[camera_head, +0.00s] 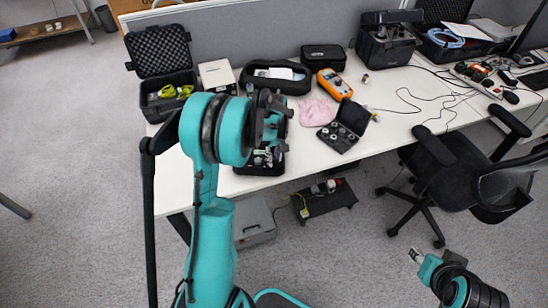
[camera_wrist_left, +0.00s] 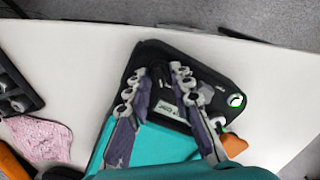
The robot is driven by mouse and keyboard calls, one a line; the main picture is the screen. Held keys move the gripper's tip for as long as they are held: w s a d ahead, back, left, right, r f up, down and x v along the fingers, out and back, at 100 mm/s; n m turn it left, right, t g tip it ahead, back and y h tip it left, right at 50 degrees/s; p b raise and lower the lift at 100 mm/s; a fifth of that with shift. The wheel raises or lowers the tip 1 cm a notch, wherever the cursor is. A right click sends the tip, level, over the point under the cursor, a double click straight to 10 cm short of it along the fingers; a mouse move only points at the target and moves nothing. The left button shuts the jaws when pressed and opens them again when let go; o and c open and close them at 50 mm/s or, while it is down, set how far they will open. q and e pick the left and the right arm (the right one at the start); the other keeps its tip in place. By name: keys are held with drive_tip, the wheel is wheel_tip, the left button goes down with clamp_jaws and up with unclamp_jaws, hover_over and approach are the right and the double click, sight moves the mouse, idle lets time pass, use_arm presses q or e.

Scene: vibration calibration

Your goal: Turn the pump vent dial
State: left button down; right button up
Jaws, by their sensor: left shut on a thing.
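The pump is the black unit (camera_wrist_left: 222,92) on the white table in the left wrist view, with a ring glowing green at its right and a pale label. In the head view its black body (camera_head: 258,168) shows partly under my left gripper (camera_head: 268,128). In the left wrist view the two fingers of my left gripper (camera_wrist_left: 160,76) reach over the unit and are shut on a small dark part between their tips. This part appears to be the vent dial (camera_wrist_left: 160,72), mostly hidden by the fingers. My right gripper (camera_head: 416,256) hangs low, away from the table, too small to judge.
A pink cloth (camera_head: 317,111), an orange meter (camera_head: 334,84) and an open black case of small parts (camera_head: 345,126) lie to the right on the table. An open foam-lined case (camera_head: 160,60) stands left. A chair (camera_head: 460,165) stands at the right front.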

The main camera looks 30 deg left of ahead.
use_arm(q)
drive_tip(key=m, duration=0.8)
drive_tip(key=shift+m, duration=0.4)
drive_tip(key=m, duration=0.4)
drive_tip(key=shift+d, duration=0.1)
drive_tip(key=shift+m, duration=2.1)
drive_tip(key=c, duration=1.3)
unclamp_jaws()
drive_tip(key=shift+c, duration=0.2)
drive_tip(key=shift+r, duration=0.1)
